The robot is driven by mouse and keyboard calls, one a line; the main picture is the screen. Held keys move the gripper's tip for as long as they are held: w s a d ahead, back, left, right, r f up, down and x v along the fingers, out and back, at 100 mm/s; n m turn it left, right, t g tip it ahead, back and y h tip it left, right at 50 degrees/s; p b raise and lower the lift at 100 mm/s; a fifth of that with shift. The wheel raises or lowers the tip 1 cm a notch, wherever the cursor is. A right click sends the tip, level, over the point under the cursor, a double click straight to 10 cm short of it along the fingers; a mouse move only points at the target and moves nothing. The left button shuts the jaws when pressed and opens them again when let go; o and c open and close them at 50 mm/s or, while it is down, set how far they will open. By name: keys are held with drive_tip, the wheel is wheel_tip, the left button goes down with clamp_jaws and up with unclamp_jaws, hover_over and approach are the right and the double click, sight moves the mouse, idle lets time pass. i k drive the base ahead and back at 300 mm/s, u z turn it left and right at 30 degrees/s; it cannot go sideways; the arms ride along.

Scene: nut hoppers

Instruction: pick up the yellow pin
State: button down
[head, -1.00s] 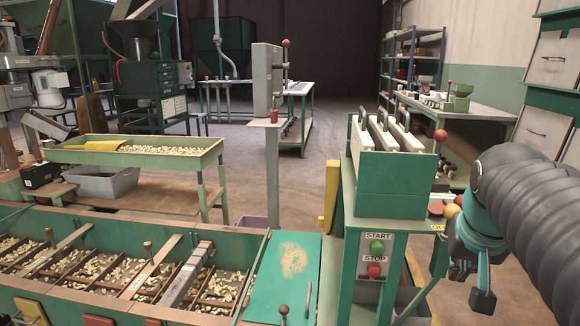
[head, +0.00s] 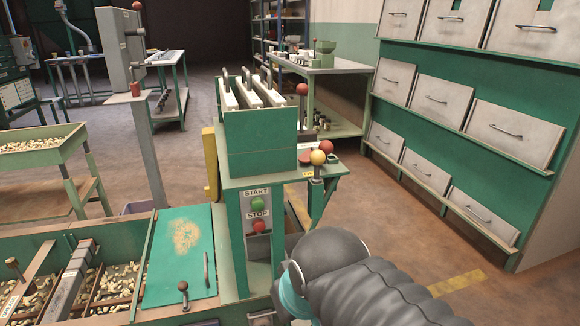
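The yellow pin (head: 318,158) shows as a yellow ball on a short grey stem. It stands upright at the right end of the small green stand, in front of a red ball-topped lever. My arm comes in from the bottom right, and its grey wrist and teal ring are below the stand, nearer to me than the pin. My gripper's fingers are not visible, so I cannot see whether they are open or shut. Nothing is seen touching the pin.
A green box (head: 262,147) with white handled plates stands left of the pin. A start/stop panel (head: 257,212) is below it. A small dark block (head: 333,158) lies right of the pin. Drawers (head: 502,124) line the right wall. The floor between is open.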

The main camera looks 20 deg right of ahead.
sight(317, 157)
drive_tip(key=u, duration=0.45)
drive_tip(key=k, duration=1.1)
drive_tip(key=z, duration=0.15)
drive_tip(key=i, duration=0.6)
drive_tip(key=z, duration=0.05)
